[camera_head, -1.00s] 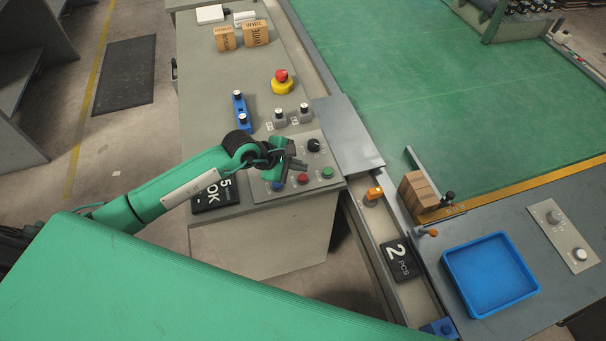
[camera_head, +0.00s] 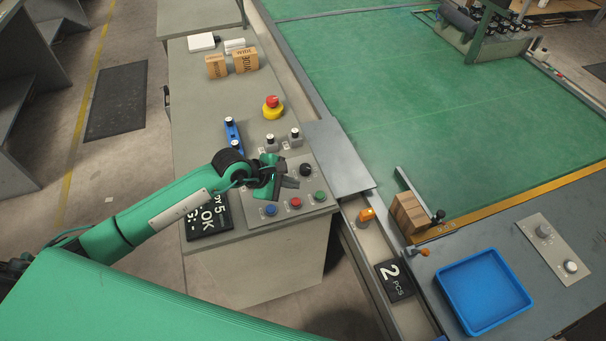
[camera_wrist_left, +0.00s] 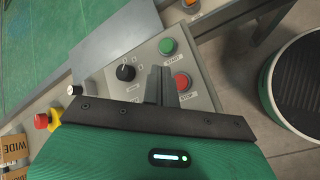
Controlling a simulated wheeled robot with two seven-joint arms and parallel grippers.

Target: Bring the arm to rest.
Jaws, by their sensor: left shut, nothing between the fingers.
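My left arm comes in from the left in the head view, and my left gripper (camera_head: 287,183) is over the button panel on the grey console (camera_head: 205,110). The gripper is shut and empty. Below it the panel carries a blue button (camera_head: 271,210), a red button (camera_head: 296,203), a green button (camera_head: 320,196) and a black knob (camera_head: 306,170). In the left wrist view the shut fingers (camera_wrist_left: 161,85) stand between the black knob (camera_wrist_left: 126,72) and the red stop button (camera_wrist_left: 183,82). I cannot tell whether they touch the panel. My right gripper is not in view.
At the right are a blue tray (camera_head: 484,290) and a green bed (camera_head: 400,90).

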